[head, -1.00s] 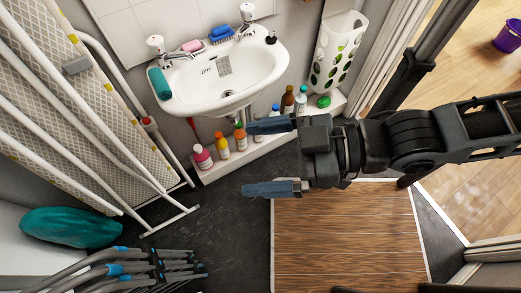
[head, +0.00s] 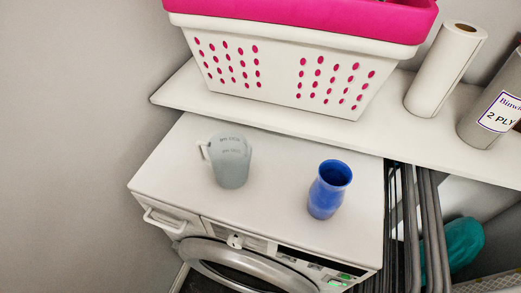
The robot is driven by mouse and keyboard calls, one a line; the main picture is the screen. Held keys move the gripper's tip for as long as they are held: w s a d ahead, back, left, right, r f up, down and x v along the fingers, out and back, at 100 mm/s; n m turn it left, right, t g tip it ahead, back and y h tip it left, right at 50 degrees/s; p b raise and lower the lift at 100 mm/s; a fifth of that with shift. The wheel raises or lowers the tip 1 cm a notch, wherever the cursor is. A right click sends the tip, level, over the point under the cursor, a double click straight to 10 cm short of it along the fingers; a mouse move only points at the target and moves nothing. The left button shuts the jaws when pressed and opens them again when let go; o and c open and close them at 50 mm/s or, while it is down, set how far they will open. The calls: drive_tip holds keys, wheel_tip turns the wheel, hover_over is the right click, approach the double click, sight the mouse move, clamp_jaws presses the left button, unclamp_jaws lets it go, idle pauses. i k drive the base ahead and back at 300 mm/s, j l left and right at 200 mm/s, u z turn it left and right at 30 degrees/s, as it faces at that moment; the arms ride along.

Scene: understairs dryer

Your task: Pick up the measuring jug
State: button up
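The measuring jug (head: 231,163) is a translucent grey-blue cup with printed markings near its rim. It stands upright on the white top of the dryer (head: 275,180), left of the middle in the head view. Its handle points to the left. A blue vase-like cup (head: 328,190) stands to its right, with a clear gap between the two. My gripper is not in the head view now.
A white shelf (head: 270,112) runs behind and above the dryer. It bears a pink and white basket (head: 290,68), a paper roll (head: 445,70) and a grey roll pack (head: 492,115). Grey metal tubes (head: 435,225) and a teal bundle (head: 462,245) are at the right.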

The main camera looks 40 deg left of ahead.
sight(230, 154)
drive_tip(key=u, duration=1.3)
drive_tip(key=i+l+u, duration=0.1)
drive_tip(key=i, duration=0.25)
drive_tip(key=l, duration=0.1)
